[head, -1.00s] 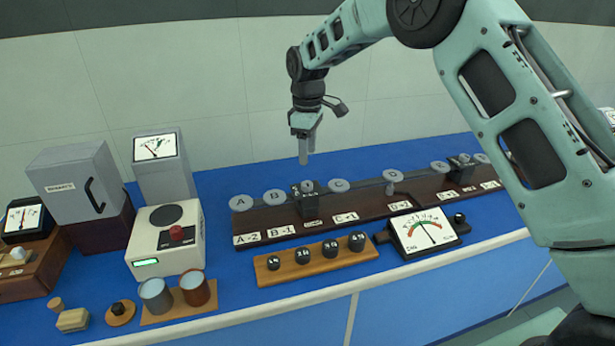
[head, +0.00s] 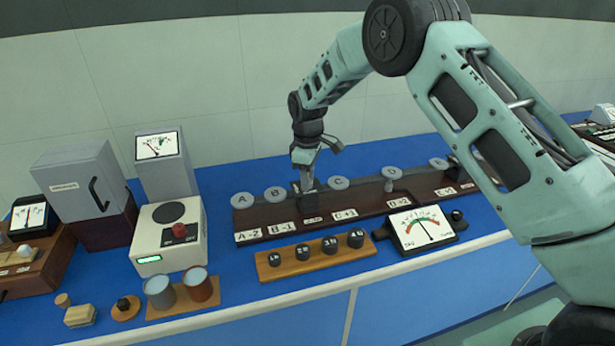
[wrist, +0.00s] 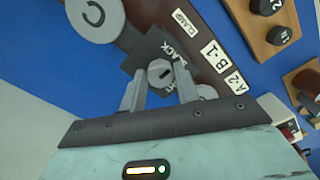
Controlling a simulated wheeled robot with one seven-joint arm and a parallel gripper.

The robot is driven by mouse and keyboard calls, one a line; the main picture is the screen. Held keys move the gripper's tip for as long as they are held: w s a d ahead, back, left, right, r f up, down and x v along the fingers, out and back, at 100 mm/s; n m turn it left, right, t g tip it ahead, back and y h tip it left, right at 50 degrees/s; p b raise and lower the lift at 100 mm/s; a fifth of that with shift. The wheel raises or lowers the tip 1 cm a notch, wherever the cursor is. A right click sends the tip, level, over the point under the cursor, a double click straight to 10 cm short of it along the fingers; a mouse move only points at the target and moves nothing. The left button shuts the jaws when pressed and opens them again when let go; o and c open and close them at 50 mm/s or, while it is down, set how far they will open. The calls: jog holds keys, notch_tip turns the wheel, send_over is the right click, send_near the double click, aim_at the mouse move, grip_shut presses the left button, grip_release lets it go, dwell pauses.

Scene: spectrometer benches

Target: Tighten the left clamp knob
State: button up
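The left clamp is a black block (head: 317,205) on the brown rail base (head: 365,202); it also shows in the wrist view (wrist: 150,50). Its round grey knob (wrist: 160,72), with a dark slot mark, sits on the block. My gripper (head: 307,186) points down over the block and hides the knob in the head view. In the wrist view, my gripper (wrist: 160,80) has its two fingers apart, one on each side of the knob. I see no clear contact between fingers and knob.
Grey lettered discs (head: 338,183) stand along the rail on both sides of the clamp. A wooden strip with several black knobs (head: 317,256) and a dial meter (head: 422,231) lie in front. A white hotplate-like box (head: 160,250) stands to the left.

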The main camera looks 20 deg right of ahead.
jog(key=c, duration=0.4)
jog(key=shift+m, duration=0.3)
jog(key=m, duration=0.2)
jog(key=shift+m+b, duration=0.35)
jog(key=shift+m, duration=0.05)
jog(key=m, duration=0.4)
jog(key=shift+m, duration=0.3)
jog(key=m, duration=0.5)
jog(key=shift+a+r+b, duration=0.1)
jog(key=shift+b, duration=0.2)
jog(key=shift+m, duration=2.4)
